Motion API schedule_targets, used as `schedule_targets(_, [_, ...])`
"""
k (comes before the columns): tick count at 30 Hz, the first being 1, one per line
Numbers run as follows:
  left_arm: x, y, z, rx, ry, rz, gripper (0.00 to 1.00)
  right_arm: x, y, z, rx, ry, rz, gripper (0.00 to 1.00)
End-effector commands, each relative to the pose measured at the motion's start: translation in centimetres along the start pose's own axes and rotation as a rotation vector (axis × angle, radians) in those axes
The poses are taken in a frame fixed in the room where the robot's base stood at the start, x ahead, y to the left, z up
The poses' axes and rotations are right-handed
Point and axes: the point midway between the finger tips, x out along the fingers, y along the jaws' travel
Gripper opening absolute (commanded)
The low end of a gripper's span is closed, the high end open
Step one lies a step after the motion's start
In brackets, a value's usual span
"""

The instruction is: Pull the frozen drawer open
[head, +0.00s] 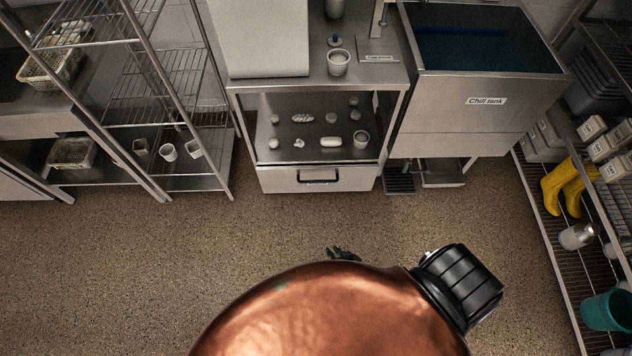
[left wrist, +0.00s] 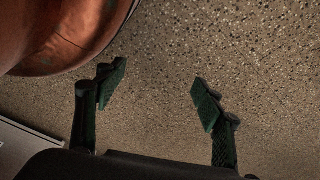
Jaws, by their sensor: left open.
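A metal drawer front (head: 275,181) with a dark bar handle (head: 319,181) is at the bottom of the steel counter unit; it looks shut. I can read no "frozen" label on it.
Above the drawer, an open shelf (head: 312,118) holds several small items and a cup. The "Chill tank" (head: 485,101) stands to its right. A wire rack (head: 190,184) stands left. Yellow boots (head: 567,187) are on the right shelving. Floor before the drawer is clear.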

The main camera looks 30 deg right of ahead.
Motion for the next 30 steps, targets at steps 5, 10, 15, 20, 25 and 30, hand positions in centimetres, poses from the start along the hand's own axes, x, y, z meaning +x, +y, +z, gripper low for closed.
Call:
schedule_targets(5, [3.5, 1.5, -2.6, -0.012, 0.068, 0.027, 0.62, 7.6, -2.9, -7.8, 0.240, 0.268, -0.038, 0.19])
schedule_targets(10, [5.0, 2.9, -5.4, -0.024, 0.132, 0.056, 0.62, 11.7, -4.1, -14.6, 0.477, 0.501, -0.060, 0.19])
schedule_targets(15, [5.8, 4.3, -8.0, -0.040, 0.188, 0.086, 0.62, 14.8, -3.8, -19.5, 0.726, 0.708, -0.063, 0.19])
schedule_targets(20, [6.1, 5.5, -10.3, -0.056, 0.234, 0.116, 0.62, 17.2, -2.5, -22.0, 0.969, 0.875, -0.047, 0.19])
schedule_targets(25, [5.8, 6.5, -12.6, -0.075, 0.277, 0.146, 0.62, 19.5, -0.8, -22.6, 1.214, 1.013, -0.010, 0.19])
schedule_targets(30, [5.0, 7.0, -14.4, -0.088, 0.308, 0.166, 0.62, 20.8, 0.1, -22.5, 1.382, 1.090, 0.023, 0.19])
